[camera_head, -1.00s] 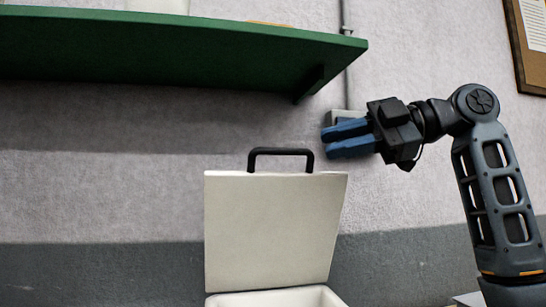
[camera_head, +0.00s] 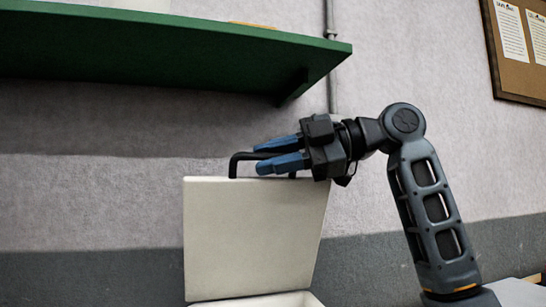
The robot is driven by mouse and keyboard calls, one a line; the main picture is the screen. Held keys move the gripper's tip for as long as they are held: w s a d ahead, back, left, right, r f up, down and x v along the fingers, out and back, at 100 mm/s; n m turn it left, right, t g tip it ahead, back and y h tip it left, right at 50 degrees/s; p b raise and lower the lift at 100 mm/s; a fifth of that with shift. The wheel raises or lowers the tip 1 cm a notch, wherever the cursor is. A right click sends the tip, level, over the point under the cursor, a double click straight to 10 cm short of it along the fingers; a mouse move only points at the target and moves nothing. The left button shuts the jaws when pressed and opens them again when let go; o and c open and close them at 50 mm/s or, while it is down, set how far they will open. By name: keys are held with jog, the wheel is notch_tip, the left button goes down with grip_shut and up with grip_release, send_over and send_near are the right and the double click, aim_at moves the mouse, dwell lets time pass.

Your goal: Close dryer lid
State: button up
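The dryer lid (camera_head: 250,235) is a cream-white panel standing raised, nearly upright, above the white dryer body (camera_head: 262,300), whose rim just shows at the bottom edge. A black handle (camera_head: 233,163) sits on the lid's top edge. My gripper (camera_head: 262,157) has blue fingers pointing left, with a gap between them. It is at the lid's top edge, overlapping the right part of the handle in the picture. I cannot tell whether the fingers touch the handle, and nothing is visibly held.
A green shelf (camera_head: 170,58) juts from the wall above the lid and gripper. A vertical pipe (camera_head: 331,60) runs down the wall behind the gripper. A cork board with papers (camera_head: 520,50) hangs at upper right. A light surface (camera_head: 515,292) shows at lower right.

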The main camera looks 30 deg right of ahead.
grip_shut()
dwell(0.4)
